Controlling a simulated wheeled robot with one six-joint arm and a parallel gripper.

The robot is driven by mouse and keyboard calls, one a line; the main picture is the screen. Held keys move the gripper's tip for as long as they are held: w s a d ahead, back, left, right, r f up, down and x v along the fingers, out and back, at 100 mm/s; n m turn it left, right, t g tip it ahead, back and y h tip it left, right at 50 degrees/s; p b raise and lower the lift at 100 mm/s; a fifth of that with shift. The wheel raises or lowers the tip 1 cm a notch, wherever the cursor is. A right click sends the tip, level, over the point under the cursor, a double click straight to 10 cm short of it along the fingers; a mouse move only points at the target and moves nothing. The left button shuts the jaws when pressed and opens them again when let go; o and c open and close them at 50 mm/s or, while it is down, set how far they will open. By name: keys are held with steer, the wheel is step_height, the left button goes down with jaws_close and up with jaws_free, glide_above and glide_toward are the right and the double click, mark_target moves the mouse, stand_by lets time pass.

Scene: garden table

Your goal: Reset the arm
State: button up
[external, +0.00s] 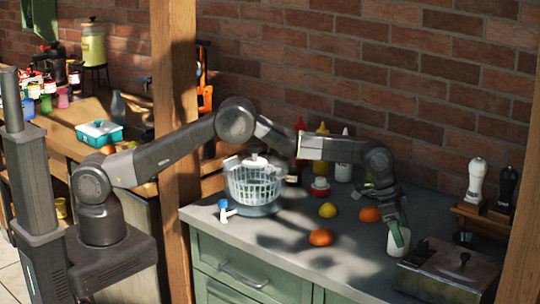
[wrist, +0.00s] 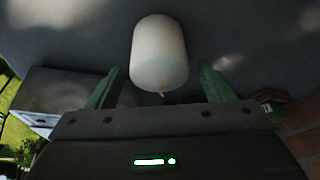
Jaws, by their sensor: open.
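Nothing is held. My arm is stretched out to the right over the counter.
A salad spinner (external: 253,187), a lemon (external: 328,210) and oranges (external: 321,237) stand left of my gripper. Bottles (external: 322,143) stand at the back. A metal box (external: 448,268) is close on the right, near a rack with mills (external: 476,180). A wooden post (external: 174,130) is beside my arm.

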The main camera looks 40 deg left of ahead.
step_height(320, 180, down, 2)
steer(key=shift+a+f, duration=0.1)
steer(key=shift+f, duration=0.05)
steer(key=b+v, duration=0.2)
steer(key=v, duration=0.9)
steer(key=p+x, duration=0.2)
steer(key=x, duration=1)
steer(key=shift+s+a, duration=0.1)
step_height(320, 180, up, 11)
steer(key=shift+f+b, duration=0.1)
steer(key=shift+b, duration=0.5)
steer(key=s+d+n+b, duration=0.1)
steer(key=s+d+n, duration=0.1)
steer(key=s, duration=1.1)
steer(key=shift+t, duration=0.4)
steer(key=f, duration=0.3)
steer(key=f+p, duration=0.1)
steer(key=f, duration=0.2)
steer(key=s+f, duration=0.1)
steer(key=f, duration=0.2)
steer(key=shift+a+f, duration=0.1)
steer(key=shift+f, duration=0.25)
steer(key=shift+y, duration=0.3)
steer(key=shift+b+v, duration=0.65)
steer(key=shift+v, duration=1.45)
steer(key=shift+s+a+f, duration=0.1)
steer(key=shift+a, duration=0.1)
